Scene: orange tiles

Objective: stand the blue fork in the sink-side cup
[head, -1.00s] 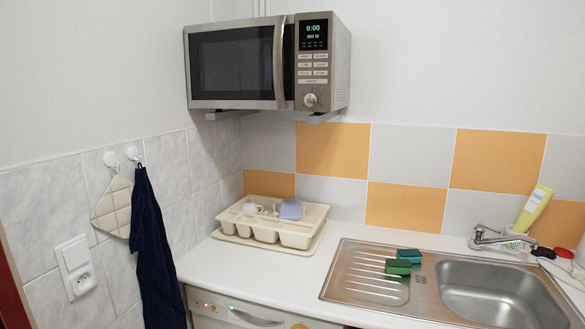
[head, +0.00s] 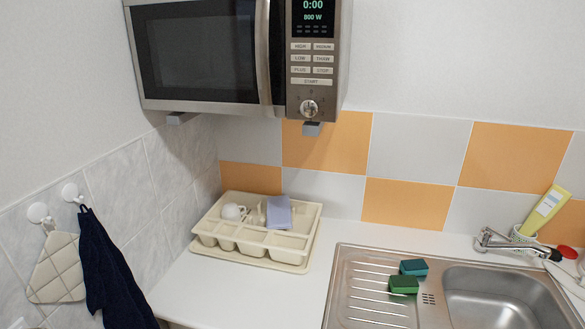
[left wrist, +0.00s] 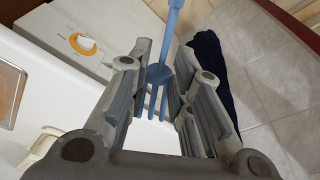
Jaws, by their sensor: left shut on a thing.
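In the left wrist view, a blue fork (left wrist: 159,78) is held between the fingers of my left gripper (left wrist: 163,62). Its tines point toward the palm and its handle runs away toward the top of that view. In the head view, a small white cup-like holder (head: 520,237) stands by the tap behind the sink, with a yellow bottle (head: 543,211) leaning in it. The inside of the holder is hidden. Neither gripper shows in the head view.
A cream dish rack (head: 280,243) holds a white cup (head: 233,211) and a lilac item (head: 278,212). Green sponges (head: 404,285) lie on the steel drainer. A microwave (head: 205,55) hangs above. A dark towel (left wrist: 213,75) hangs at the counter's side. Counter between rack and sink is clear.

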